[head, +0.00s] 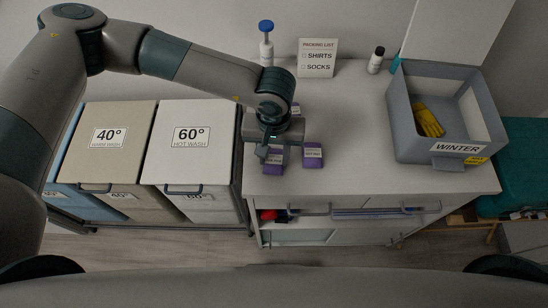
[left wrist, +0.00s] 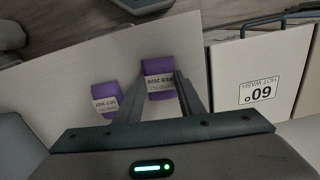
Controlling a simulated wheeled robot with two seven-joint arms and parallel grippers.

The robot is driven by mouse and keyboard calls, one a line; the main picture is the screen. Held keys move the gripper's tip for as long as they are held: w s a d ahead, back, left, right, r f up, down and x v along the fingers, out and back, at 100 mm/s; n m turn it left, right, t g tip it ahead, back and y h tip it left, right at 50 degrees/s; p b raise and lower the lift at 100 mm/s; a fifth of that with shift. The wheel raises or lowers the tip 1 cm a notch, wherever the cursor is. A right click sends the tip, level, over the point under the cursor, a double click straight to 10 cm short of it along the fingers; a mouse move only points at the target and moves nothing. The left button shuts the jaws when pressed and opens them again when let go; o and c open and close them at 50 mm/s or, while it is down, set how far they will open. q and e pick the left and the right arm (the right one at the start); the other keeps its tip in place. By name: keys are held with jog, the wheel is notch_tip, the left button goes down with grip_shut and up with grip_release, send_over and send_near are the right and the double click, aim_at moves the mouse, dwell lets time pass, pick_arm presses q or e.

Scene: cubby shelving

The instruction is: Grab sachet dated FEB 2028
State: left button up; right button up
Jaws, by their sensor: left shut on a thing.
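Purple sachets with white labels are on the white counter. One sachet (left wrist: 159,80), its label reading upside down as FEB 2028, is between the fingers of my left gripper (left wrist: 158,98), which is shut on it. In the head view this sachet (head: 273,160) shows partly below the gripper (head: 273,148). I cannot tell whether it is clear of the counter. A second sachet (left wrist: 105,98), apparently dated OCT 2027, lies beside it; it shows just right of the gripper in the head view (head: 312,153). A third sachet (head: 296,109) is partly hidden behind my wrist.
A grey WINTER bin (head: 439,147) with yellow gloves stands on the right of the counter (head: 350,125). A blue-capped bottle (head: 266,45), packing list card (head: 317,58) and black-capped bottle (head: 376,60) stand at the back. The 40° and 60° hampers (head: 190,150) are left. The counter's middle is clear.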

aim_at(274, 159)
pick_arm(q)
jog(key=shift+r, duration=0.1)
pick_arm(e)
jog(key=shift+f, duration=0.15)
